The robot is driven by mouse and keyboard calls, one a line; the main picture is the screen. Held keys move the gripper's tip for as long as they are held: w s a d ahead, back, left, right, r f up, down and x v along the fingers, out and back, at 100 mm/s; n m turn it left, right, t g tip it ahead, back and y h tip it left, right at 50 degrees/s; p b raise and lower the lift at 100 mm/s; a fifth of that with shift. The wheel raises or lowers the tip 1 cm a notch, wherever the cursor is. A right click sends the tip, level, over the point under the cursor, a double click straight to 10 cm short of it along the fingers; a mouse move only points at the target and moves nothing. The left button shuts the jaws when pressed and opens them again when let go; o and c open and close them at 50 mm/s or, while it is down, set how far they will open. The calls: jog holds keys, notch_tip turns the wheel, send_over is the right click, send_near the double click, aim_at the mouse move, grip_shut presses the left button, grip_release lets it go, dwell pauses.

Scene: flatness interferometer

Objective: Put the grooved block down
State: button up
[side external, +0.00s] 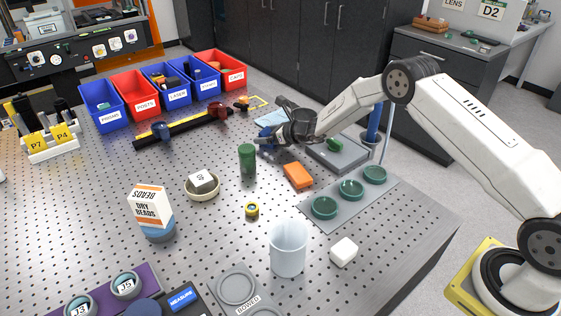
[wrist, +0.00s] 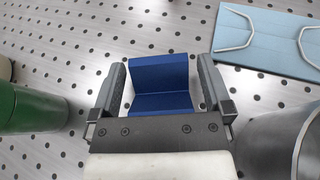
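The grooved block is dark blue with a V-shaped groove; in the wrist view the block (wrist: 160,78) lies between the two fingers of my gripper (wrist: 162,82). A narrow gap shows between the block and each finger, so the gripper looks open around it. In the side view my gripper (side external: 266,140) is low over the table, and blue shows at its fingers. The arm partly hides the block there. I cannot tell for sure whether the block's underside touches the table.
A green cylinder (side external: 247,158) stands close by, left in the wrist view (wrist: 28,108). A light-blue sheet with wire handles (wrist: 268,40) lies beyond the right finger. A metal cylinder (wrist: 282,140) is close at right. An orange block (side external: 298,176) lies nearer the camera.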

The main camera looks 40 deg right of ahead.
jog(key=shift+r, duration=0.2)
jog(key=shift+s, duration=0.1)
jog(key=shift+s+d+r, duration=0.2)
jog(key=shift+s+r, duration=0.05)
jog(key=shift+s, duration=0.15)
jog(key=shift+v, duration=5.4)
